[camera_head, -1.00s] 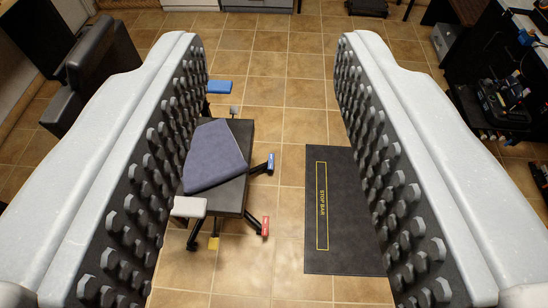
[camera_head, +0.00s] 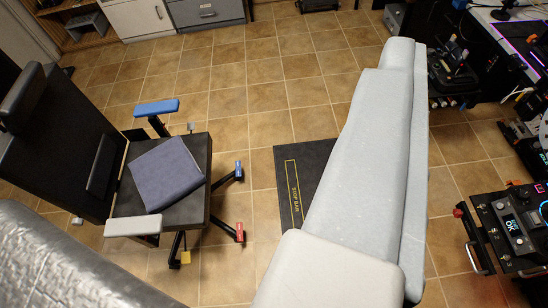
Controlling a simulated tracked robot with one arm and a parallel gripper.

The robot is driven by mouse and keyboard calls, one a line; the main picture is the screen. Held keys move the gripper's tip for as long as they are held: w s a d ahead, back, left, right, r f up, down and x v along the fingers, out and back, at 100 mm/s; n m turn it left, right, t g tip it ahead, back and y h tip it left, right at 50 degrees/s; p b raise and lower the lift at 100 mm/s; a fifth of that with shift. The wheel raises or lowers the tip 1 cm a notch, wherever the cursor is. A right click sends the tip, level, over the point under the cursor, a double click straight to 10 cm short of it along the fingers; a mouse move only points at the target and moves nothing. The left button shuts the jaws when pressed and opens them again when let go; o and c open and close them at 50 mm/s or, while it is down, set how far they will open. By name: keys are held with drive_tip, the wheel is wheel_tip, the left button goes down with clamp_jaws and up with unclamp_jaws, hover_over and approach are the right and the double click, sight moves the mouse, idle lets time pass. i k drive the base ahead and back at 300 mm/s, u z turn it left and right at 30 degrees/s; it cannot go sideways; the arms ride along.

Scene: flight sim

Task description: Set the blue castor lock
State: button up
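The office chair's black seat (camera_head: 195,212) is left of centre, with a folded blue-grey cloth (camera_head: 165,172) on it. The blue castor lock (camera_head: 239,170) is a small blue tab on a chair leg at the seat's right. A red tab (camera_head: 239,232) and a yellow tab (camera_head: 186,258) sit on other legs. My gripper (camera_head: 395,80) shows as a long pale form right of centre, to the right of the blue lock and apart from it. Its inner studded faces are hidden, so I cannot tell its opening.
A dark mat marked STOP BAR (camera_head: 283,175) lies between chair and gripper, partly covered. The chair has a blue armrest (camera_head: 156,107) and a pale armrest (camera_head: 133,226). Cabinets (camera_head: 140,18) stand at the back; equipment (camera_head: 505,225) is at the right. Tiled floor behind is clear.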

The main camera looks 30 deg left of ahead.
sight(237, 163)
drive_tip(key=z, duration=1.05)
drive_tip(key=i, duration=2.8)
drive_tip(key=u, duration=3.3)
drive_tip(key=i, duration=0.95)
drive_tip(key=u, duration=0.05)
